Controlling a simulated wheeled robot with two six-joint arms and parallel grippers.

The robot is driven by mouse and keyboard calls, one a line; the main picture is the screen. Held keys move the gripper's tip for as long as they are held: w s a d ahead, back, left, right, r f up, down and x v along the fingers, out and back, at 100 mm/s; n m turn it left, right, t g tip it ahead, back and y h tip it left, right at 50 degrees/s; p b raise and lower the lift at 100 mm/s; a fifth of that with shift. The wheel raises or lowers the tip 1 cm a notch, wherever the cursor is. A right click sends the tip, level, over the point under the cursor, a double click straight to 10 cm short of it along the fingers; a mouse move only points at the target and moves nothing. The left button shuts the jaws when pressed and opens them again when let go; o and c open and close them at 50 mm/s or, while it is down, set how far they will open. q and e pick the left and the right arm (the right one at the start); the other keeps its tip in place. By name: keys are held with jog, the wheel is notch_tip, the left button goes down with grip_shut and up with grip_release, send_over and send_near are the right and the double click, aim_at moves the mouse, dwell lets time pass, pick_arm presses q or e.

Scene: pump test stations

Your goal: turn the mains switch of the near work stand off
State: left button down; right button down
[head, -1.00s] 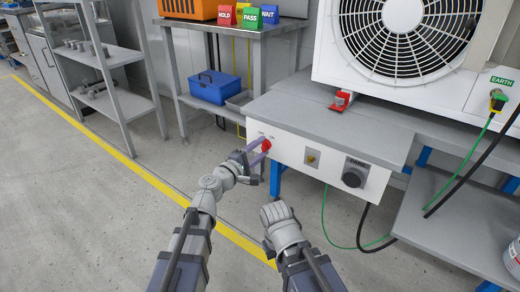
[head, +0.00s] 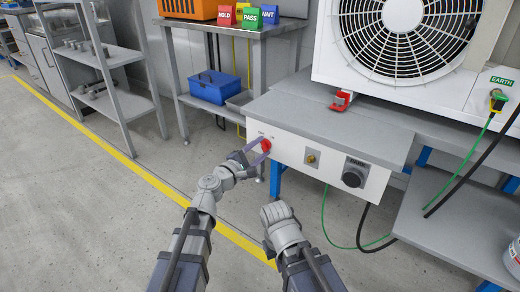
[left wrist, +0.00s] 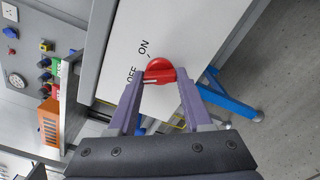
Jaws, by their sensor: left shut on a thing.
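The mains switch is a red rotary knob (head: 265,146) at the left end of the white front panel of the near work stand (head: 335,120). The knob also shows in the left wrist view (left wrist: 160,72), with ON and OFF printed beside it. Its grip bar lies across that picture, its left end toward OFF. My left gripper (head: 262,149) is shut on the knob, one finger on each side in the left wrist view (left wrist: 158,82). My right gripper (head: 275,213) is below the panel, away from it; its fingers cannot be made out.
A large white fan unit (head: 400,50) and a red clamp-like item (head: 341,101) sit on the stand. A side table with a blue box (head: 215,87) stands behind. The floor at left is clear.

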pick_arm(q)
jog(key=shift+c, duration=1.6)
grip_release()
jog(key=v, duration=0.8)
